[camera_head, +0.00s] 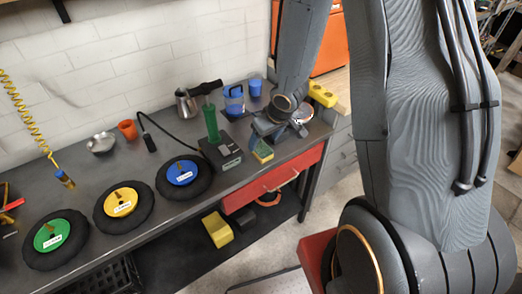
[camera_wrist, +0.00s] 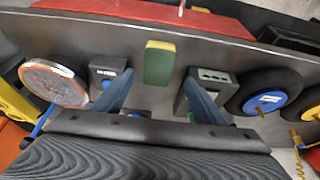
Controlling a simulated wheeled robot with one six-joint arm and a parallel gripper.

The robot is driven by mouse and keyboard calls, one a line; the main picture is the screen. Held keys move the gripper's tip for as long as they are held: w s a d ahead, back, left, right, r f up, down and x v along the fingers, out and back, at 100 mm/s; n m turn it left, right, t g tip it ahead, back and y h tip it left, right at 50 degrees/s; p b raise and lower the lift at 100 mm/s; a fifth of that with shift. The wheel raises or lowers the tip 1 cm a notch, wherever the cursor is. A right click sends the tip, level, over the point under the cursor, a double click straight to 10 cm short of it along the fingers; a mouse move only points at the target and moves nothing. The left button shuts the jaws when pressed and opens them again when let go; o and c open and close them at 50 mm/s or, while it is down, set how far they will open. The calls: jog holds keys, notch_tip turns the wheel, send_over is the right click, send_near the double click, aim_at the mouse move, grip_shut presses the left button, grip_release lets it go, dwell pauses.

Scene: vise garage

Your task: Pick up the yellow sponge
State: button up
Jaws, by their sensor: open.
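The sponge (camera_head: 263,152) is a small block with yellow and green faces, at the front edge of the dark workbench, right of a grey box. In the wrist view the sponge (camera_wrist: 158,65) shows a large green face with a yellow strip at one end. My gripper (camera_head: 272,130) is over the bench just behind the sponge in the head view. In the wrist view my gripper (camera_wrist: 159,78) has its two fingers apart, with the sponge ahead between the fingertips and a gap on each side. Nothing is held.
The grey box (camera_head: 222,150) with a green-handled tool stands close left of the sponge. A dark block (camera_wrist: 107,72) and a round disc (camera_wrist: 54,83) lie on the other side. Wheels with blue (camera_head: 182,172), yellow and green hubs line the bench. A red drawer (camera_head: 275,180) is below.

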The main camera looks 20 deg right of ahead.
aim_at(262, 148)
jog(key=shift+d+x, duration=0.15)
jog(key=shift+x, duration=1.5)
jog(key=shift+d+x, duration=0.15)
jog(key=shift+x, duration=1.5)
jog(key=shift+s, duration=0.1)
jog(key=shift+c, duration=0.2)
jog(key=c, duration=1.1)
